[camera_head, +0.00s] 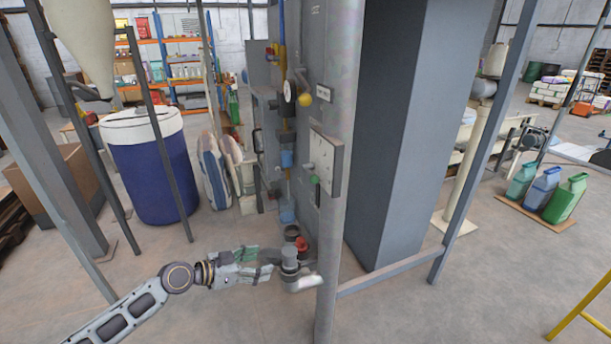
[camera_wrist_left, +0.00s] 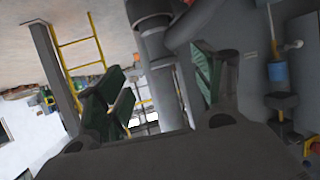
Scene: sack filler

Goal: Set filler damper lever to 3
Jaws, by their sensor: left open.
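A pale square plate (camera_head: 325,163) with a small knob is on the grey filler column and may belong to the damper lever. I cannot make out a number scale or which setting the lever is at. My left gripper (camera_head: 266,263) is low at the column, below the plate, beside a grey pipe fitting (camera_head: 290,262) with a red part (camera_head: 301,245) by it. In the left wrist view the two green-padded fingers (camera_wrist_left: 165,85) stand wide apart, with grey pipework (camera_wrist_left: 154,42) showing beyond them. Nothing is seen held. My right gripper is not in view.
The grey column (camera_head: 338,215) and its frame stand close right of my left arm. A blue drum (camera_head: 150,175) is at the left behind a thin post. Plastic jugs (camera_head: 540,190) stand on a board at the right. The floor in front is clear.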

